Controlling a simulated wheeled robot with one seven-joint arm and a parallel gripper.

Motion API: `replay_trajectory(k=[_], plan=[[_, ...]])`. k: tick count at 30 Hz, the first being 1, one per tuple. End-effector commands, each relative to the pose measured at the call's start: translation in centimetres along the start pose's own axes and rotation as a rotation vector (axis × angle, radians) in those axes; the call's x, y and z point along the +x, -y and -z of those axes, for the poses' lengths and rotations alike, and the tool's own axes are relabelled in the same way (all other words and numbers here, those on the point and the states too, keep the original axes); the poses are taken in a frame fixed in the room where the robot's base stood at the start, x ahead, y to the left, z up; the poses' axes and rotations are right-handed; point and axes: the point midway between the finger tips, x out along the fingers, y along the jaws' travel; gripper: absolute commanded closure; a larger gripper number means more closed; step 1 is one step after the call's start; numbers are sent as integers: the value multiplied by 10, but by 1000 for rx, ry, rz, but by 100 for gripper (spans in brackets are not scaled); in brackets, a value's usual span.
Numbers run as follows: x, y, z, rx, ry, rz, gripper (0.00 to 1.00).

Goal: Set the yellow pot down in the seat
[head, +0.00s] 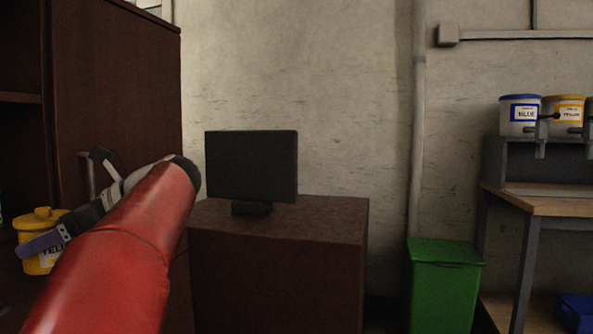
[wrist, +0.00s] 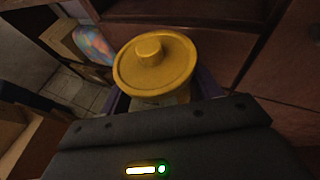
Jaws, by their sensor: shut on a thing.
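The yellow pot (head: 40,220) is at the far left of the head view, upright or nearly so, with a knobbed lid and a partly hidden label. My gripper (head: 40,244) is shut on it, one purplish finger showing across its side. In the wrist view the pot's round yellow lid (wrist: 152,66) fills the upper middle, between the fingers. Whether anything beneath touches the pot cannot be told. I cannot pick out the seat for certain. A rack (head: 560,146) at the right holds a pot labelled BLUE (head: 519,115) and a pot labelled YELLOW (head: 563,112).
A dark brown cabinet (head: 118,95) stands at the left, close to my arm. A low brown cabinet (head: 275,262) bears a black monitor (head: 251,165). A blue box (head: 575,312) is beneath the bench.

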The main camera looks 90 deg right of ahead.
Motion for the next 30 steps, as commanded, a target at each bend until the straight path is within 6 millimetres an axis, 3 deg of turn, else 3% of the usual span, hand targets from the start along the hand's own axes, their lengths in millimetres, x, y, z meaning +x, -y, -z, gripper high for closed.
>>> replay_trajectory(k=[8,11,24,30], plan=[[56,-31,51,-25,0,-79,65],[93,-52,87,-43,0,-133,65],[288,-158,279,-140,-8,-401,65],[356,-192,343,-184,-6,-486,65]])
